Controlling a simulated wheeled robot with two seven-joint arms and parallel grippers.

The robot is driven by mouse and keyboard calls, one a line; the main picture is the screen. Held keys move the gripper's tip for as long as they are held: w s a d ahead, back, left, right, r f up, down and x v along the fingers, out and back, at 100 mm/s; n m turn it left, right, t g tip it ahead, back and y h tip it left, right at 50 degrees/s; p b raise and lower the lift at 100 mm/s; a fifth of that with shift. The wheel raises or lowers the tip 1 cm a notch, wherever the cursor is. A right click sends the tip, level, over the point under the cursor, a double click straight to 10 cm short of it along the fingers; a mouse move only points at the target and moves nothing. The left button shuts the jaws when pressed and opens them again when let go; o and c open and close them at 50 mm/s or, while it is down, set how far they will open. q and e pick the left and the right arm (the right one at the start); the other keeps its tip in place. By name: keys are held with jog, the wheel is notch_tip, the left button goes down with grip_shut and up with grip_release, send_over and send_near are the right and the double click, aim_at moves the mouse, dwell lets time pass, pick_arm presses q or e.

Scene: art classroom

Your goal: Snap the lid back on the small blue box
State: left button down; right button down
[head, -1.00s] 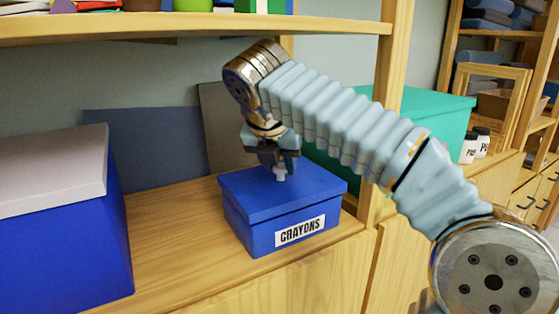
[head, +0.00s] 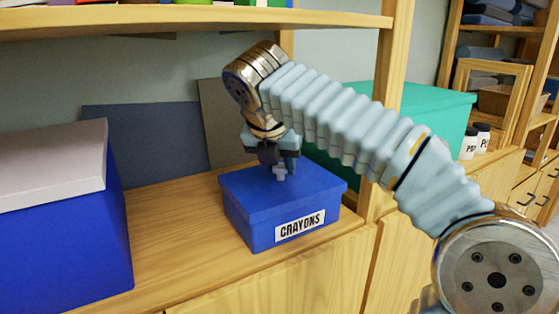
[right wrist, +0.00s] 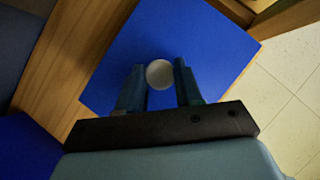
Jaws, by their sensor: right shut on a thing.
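The small blue box (head: 250,233), labelled CRAYONS, stands on the wooden cabinet top. Its blue lid (head: 318,184) lies over it, roughly level, and covers the opening. Whether the lid is pressed fully down I cannot tell. My right gripper (head: 279,168) points down over the lid, shut on its small pale knob (head: 280,176). In the right wrist view, the round knob (right wrist: 160,74) sits between the two fingers, with the blue lid (right wrist: 205,45) spread below. My left gripper is not in view.
A larger blue box (head: 60,245) with a pale lid (head: 50,165) stands at the left. Dark boards (head: 145,145) lean on the wall behind. A teal box (head: 430,110) and a wooden upright (head: 388,70) are at the right. A shelf (head: 200,25) hangs above.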

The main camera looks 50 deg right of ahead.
jog(key=shift+f, duration=0.5)
dwell(1.1)
jog(key=shift+c, duration=0.9)
grip_release()
